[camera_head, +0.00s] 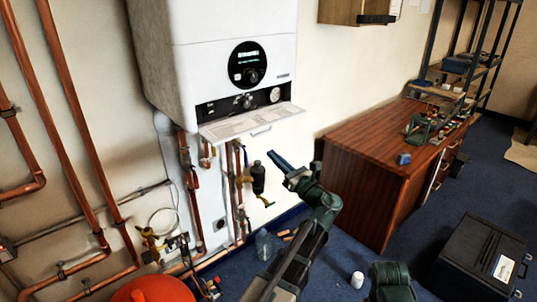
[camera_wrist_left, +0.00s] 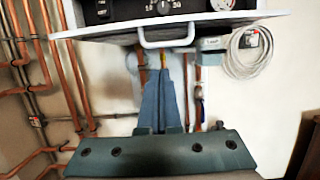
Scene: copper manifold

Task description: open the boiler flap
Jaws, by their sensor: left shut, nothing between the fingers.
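The white boiler (camera_head: 225,55) hangs on the wall. Its flap (camera_head: 250,122) is folded down and sticks out roughly level, with printed text on its upper face. The control panel (camera_head: 240,102) behind it is exposed. My right gripper is not in view.
Copper pipes (camera_head: 72,110) run along the wall at left and under the boiler. A red rounded vessel (camera_head: 153,290) stands at the bottom. A wooden desk (camera_head: 365,180) stands at right, with a black case (camera_head: 478,258) on the blue floor.

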